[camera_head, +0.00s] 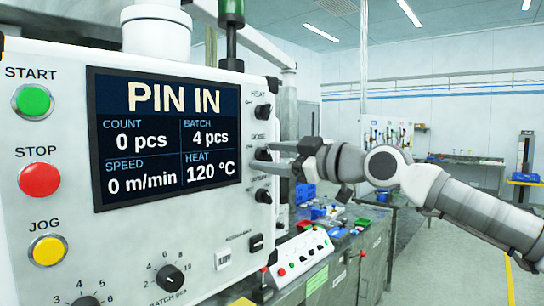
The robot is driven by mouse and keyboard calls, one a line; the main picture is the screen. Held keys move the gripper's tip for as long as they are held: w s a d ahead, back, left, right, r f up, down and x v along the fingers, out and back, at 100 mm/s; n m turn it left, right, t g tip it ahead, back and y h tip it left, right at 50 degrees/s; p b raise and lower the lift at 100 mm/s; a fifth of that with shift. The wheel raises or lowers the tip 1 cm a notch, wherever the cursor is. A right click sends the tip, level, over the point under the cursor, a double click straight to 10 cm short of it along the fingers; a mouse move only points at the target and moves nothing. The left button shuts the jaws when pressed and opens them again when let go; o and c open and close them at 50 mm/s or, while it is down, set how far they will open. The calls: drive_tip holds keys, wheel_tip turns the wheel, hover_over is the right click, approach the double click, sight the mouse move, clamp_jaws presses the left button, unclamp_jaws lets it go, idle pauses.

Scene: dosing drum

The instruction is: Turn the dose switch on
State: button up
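The dose switch (262,154) is a small black knob below the "DOSE" label, on the right part of the white control panel. My gripper (272,157) comes in from the right at the height of this switch. Its two grey fingers are apart, one above the other, with their tips close to the switch. The fingers partly cover that area, so I cannot tell whether they touch the knob or which way it is set. The panel's screen (167,137) reads "PIN IN", count 0 pcs, batch 4 pcs, speed 0 m/min, heat 120 °C.
Another black switch (262,111) sits above under "HEAT", and one (262,196) sits below. Green start (33,102), red stop (39,180) and yellow jog (47,250) buttons line the panel's left side. A lower console (302,252) stands below my gripper.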

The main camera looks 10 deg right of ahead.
clamp_jaws()
drive_tip(key=shift+f+m+b, duration=0.1)
drive_tip(key=shift+m+b, duration=0.3)
drive_tip(key=shift+f+m+b, duration=0.1)
drive_tip(key=shift+m+b, duration=0.45)
drive_tip(key=shift+m, duration=0.05)
drive_tip(key=m+b, duration=0.2)
drive_tip(key=m, duration=0.1)
drive_tip(key=shift+m, duration=0.3)
drive_tip(key=m+b, duration=0.1)
drive_tip(key=m, duration=0.5)
drive_tip(key=shift+b, duration=0.4)
drive_tip(key=shift+m, duration=0.3)
